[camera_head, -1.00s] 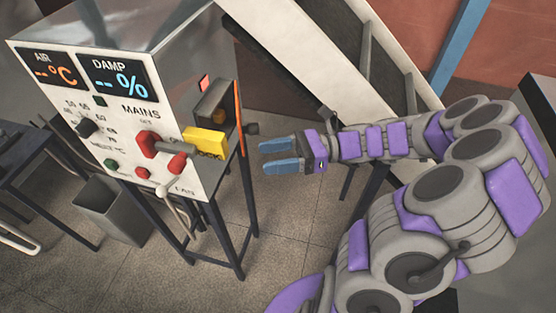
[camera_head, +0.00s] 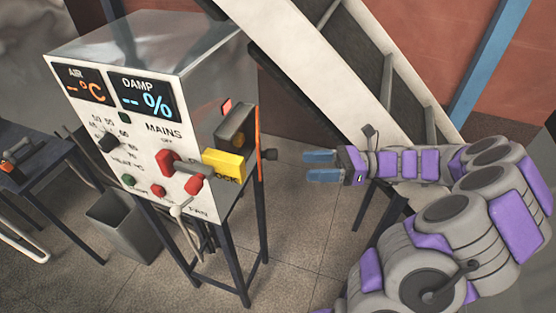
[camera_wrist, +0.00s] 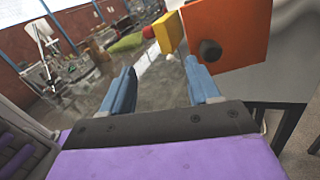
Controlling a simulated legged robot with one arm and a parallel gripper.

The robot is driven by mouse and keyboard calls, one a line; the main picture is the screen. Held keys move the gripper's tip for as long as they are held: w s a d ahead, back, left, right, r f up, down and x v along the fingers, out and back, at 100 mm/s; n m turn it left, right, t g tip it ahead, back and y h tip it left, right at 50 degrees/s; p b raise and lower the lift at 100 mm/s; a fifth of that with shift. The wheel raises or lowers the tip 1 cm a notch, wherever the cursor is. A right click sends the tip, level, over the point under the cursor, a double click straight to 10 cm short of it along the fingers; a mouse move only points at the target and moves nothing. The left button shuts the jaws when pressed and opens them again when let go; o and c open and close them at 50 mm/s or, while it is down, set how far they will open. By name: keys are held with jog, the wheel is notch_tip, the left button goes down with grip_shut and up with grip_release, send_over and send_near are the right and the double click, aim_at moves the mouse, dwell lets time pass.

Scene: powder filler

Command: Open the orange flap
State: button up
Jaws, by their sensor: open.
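The orange flap (camera_head: 259,135) is on the right side of the white and grey machine, seen almost edge-on in the head view. A dark knob (camera_head: 269,154) sticks out from it to the right. In the wrist view the flap (camera_wrist: 238,28) shows its orange face, with the dark knob (camera_wrist: 210,50) on it near the right fingertip. My gripper (camera_head: 308,166) is open and empty, to the right of the knob with a gap between them in the head view. Its blue fingers (camera_wrist: 159,70) are spread in the wrist view.
The machine's front panel carries a yellow block (camera_head: 223,165), red switches (camera_head: 182,170) and a lever (camera_head: 187,222). A white sloped conveyor frame (camera_head: 320,65) stands behind my gripper. A grey bin (camera_head: 125,225) stands below left. Floor between the machine's legs and my arm is clear.

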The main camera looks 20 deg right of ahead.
send_near(275, 155)
jog(key=shift+m+h, duration=0.3)
jog(key=x, duration=0.6)
jog(key=w+b+x, duration=0.1)
jog(key=x, duration=0.3)
jog(key=shift+w+d+f, duration=0.1)
jog(key=shift+d+f, duration=0.15)
jog(key=shift+f, duration=0.15)
grip_shut()
dwell(0.4)
